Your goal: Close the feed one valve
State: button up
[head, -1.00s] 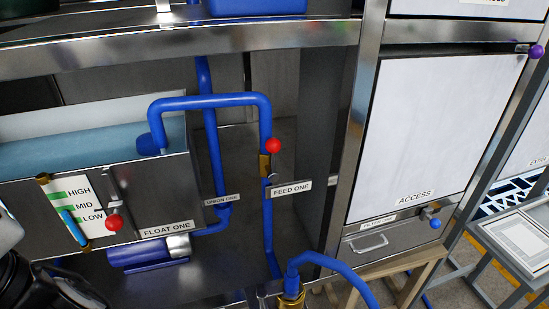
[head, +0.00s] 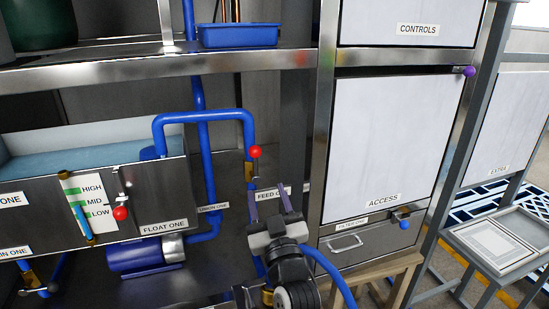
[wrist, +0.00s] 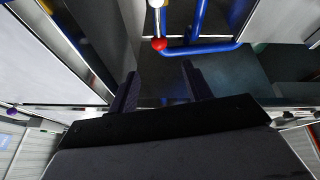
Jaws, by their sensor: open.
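The feed one valve has a red ball handle (head: 255,152) above a brass body (head: 249,172) on a vertical blue pipe. Its lever points up, roughly along the pipe. The FEED ONE label (head: 272,192) is partly covered by my gripper (head: 268,188). My gripper is open and empty, its fingers pointing up, below the red ball and in front of the pipe in the head view. In the wrist view, a red ball (wrist: 159,43) on a pale metal stem shows beyond and between the fingertips (wrist: 159,75), apart from them.
The float one tank (head: 160,195) with another red-knobbed lever (head: 120,213) is left. A steel post (head: 318,150) and the access panel (head: 385,140) stand right. A steel shelf (head: 150,70) with a blue tray (head: 240,36) is above. A blue hose (head: 330,270) curves beside my arm.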

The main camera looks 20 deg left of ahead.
aim_at(256, 156)
jog(key=p+x, duration=0.5)
jog(key=x, duration=0.7)
jog(key=shift+w+a, duration=0.1)
jog(key=shift+w, duration=0.2)
jog(key=shift+w+a+r+p, duration=0.15)
jog(key=shift+w+a+p, duration=0.2)
jog(key=shift+w, duration=0.15)
jog(key=shift+c, duration=0.4)
grip_shut()
